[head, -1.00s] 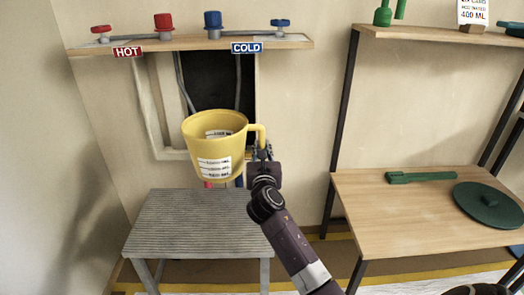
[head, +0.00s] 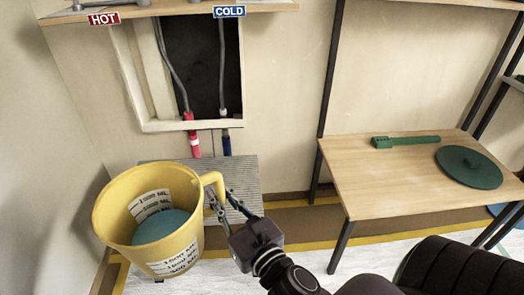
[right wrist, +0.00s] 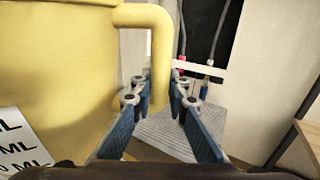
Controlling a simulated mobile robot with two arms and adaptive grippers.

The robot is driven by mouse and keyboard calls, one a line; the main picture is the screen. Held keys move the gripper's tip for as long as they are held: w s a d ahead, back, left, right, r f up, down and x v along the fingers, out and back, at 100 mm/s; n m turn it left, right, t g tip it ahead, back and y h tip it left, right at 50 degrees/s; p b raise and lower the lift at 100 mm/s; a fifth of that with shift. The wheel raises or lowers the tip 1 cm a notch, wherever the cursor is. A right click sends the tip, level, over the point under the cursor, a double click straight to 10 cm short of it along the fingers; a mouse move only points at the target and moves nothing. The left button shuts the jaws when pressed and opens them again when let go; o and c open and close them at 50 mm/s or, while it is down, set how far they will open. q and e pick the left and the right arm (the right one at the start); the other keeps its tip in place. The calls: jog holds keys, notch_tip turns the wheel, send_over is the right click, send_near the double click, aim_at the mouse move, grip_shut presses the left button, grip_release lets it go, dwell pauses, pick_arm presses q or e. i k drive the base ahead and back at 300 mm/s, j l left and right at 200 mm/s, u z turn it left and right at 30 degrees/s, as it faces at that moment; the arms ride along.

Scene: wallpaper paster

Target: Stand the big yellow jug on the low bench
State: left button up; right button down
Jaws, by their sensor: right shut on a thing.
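The big yellow jug (head: 140,257) has white printed scales inside and outside, and blue-grey liquid shows in it. My right gripper (head: 222,203) is shut on the jug's handle, at the jug's right side. In the right wrist view the handle (right wrist: 160,50) runs down between the fingers (right wrist: 165,98), and the jug wall (right wrist: 55,70) fills the left. The low bench (head: 246,176) is grey and ribbed. It stands behind the jug, which hides much of it. The jug appears held in front of or above the bench; the gap cannot be told. My left gripper is out of view.
Red and blue pipes (head: 194,143) come down the wall behind the bench, under the HOT and COLD labels. At the right, a wooden shelf (head: 375,185) holds a green bar (head: 405,141) and a green round lid (head: 468,168). Floor shows between bench and shelf.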

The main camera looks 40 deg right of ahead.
aim_at(416, 169)
jog(key=z, duration=1)
